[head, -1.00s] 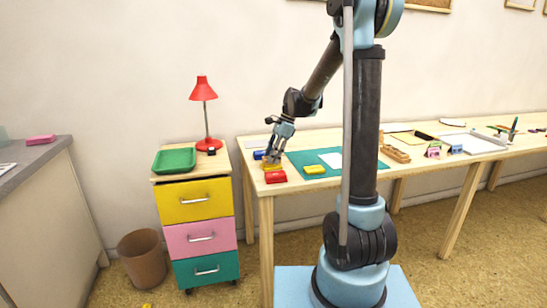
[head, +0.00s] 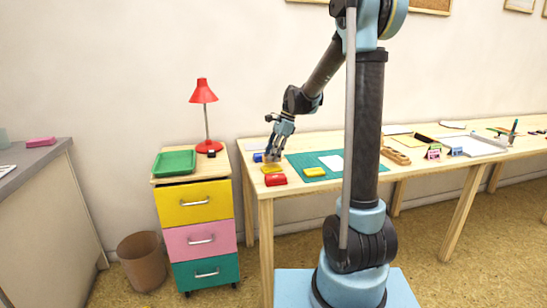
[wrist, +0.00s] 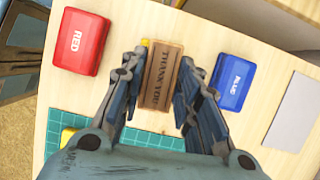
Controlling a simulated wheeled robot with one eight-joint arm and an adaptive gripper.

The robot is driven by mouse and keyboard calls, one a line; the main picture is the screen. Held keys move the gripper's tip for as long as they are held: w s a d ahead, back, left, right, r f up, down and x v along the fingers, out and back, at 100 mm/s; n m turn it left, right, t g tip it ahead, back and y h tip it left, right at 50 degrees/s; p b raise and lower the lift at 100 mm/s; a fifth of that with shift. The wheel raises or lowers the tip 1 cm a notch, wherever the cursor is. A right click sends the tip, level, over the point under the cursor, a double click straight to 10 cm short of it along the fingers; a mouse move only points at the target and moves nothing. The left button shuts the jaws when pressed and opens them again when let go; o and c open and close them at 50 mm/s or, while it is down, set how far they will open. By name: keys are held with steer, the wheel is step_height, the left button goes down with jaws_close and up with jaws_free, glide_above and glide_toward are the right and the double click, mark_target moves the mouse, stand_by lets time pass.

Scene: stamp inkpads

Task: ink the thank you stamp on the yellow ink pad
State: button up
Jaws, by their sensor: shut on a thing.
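My gripper (wrist: 157,95) is shut on the wooden thank you stamp (wrist: 160,75), whose top reads THANK YOU in the wrist view. In the head view, my gripper (head: 273,156) is over the left end of the table, just above the yellow ink pad (head: 272,169). In the wrist view, only a small yellow corner (wrist: 145,42) shows past the stamp; the rest is hidden beneath it. The stamp's underside is hidden, and I cannot tell for certain whether it touches the pad.
A red pad (wrist: 78,41) and a blue pad (wrist: 231,82) lie on either side. Another yellow block (head: 314,172) lies on the green mat (head: 300,160). A grey sheet (wrist: 292,112) lies beyond the blue pad. A drawer unit with a green tray (head: 175,163) stands left.

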steer(key=shift+r, duration=2.35)
